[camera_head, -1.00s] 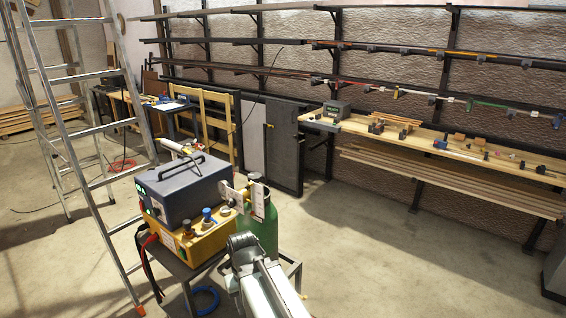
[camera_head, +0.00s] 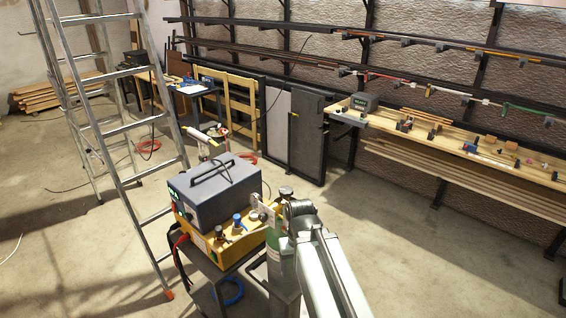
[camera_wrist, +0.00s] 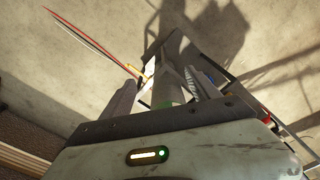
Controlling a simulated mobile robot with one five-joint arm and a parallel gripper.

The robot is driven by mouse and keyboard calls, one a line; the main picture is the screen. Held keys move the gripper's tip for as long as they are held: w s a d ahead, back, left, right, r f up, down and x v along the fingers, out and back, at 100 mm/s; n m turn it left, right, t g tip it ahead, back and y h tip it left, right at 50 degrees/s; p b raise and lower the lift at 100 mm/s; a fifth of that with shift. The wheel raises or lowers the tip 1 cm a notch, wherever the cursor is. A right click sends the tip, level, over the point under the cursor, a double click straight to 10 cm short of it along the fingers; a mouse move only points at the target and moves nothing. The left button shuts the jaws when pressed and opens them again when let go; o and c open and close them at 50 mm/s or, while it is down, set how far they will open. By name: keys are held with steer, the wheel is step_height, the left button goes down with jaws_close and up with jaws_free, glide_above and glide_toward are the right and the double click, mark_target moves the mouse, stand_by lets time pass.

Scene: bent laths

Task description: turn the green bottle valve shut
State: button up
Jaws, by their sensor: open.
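The green bottle (camera_head: 273,248) stands upright beside the yellow and grey machine in the head view. My arm covers its right side. A dark knob (camera_head: 286,192), which looks like its valve, shows above the bottle; its setting is too small to read. In the wrist view, my gripper (camera_wrist: 164,92) has its two grey fingers apart. A small green patch (camera_wrist: 164,104), perhaps part of the bottle, shows between them. My fingers are not clear in the head view, so I cannot tell their exact distance from the valve.
The grey box (camera_head: 217,183) with a handle sits on the yellow unit (camera_head: 228,235) left of the bottle. A ladder (camera_head: 120,125) stands further left. A long bench (camera_head: 450,150) runs along the back wall. Open floor lies between bench and machine.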

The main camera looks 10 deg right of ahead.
step_height(320, 180, up, 10)
steer(key=w+p, duration=0.1)
steer(key=p, duration=0.5)
step_height(320, 180, up, 9)
steer(key=n+p, duration=0.9)
steer(key=n, duration=1.2)
glide_above(286, 190)
steer(key=shift+s, duration=0.2)
steer(key=shift+w+n, duration=0.25)
steer(key=shift+n, duration=0.35)
step_height(286, 190, down, 8)
steer(key=b, duration=0.8)
steer(key=shift+r, duration=0.1)
